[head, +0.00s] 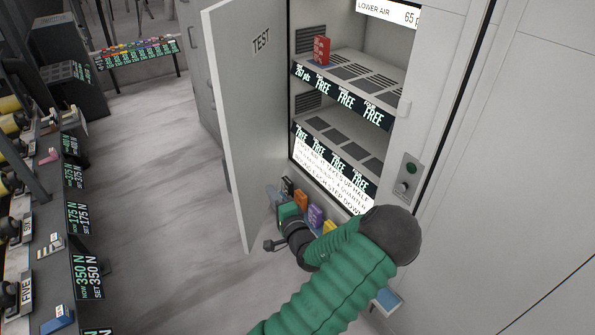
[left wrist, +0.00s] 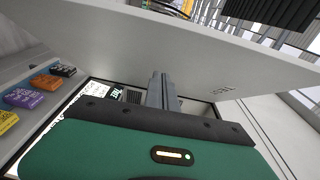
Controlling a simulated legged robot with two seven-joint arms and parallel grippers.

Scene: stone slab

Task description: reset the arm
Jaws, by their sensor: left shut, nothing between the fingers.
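My left arm is green and ribbed and reaches up from the bottom of the head view. Its gripper (head: 273,194) is small and partly hidden there, low in the cabinet opening beside the inner side of the open door (head: 243,130). In the left wrist view my left gripper (left wrist: 160,88) has its grey fingers together with nothing between them. The pale door panel (left wrist: 180,45) crosses above the fingers in that view. My right gripper is in neither view.
The open cabinet has a red box (head: 321,50) on its upper shelf (head: 350,66). Orange (head: 301,200) and purple (head: 315,215) boxes sit low near my wrist. A control panel (head: 407,178) is on the right. A labelled rack (head: 78,216) lines the left; grey floor (head: 160,170) between is clear.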

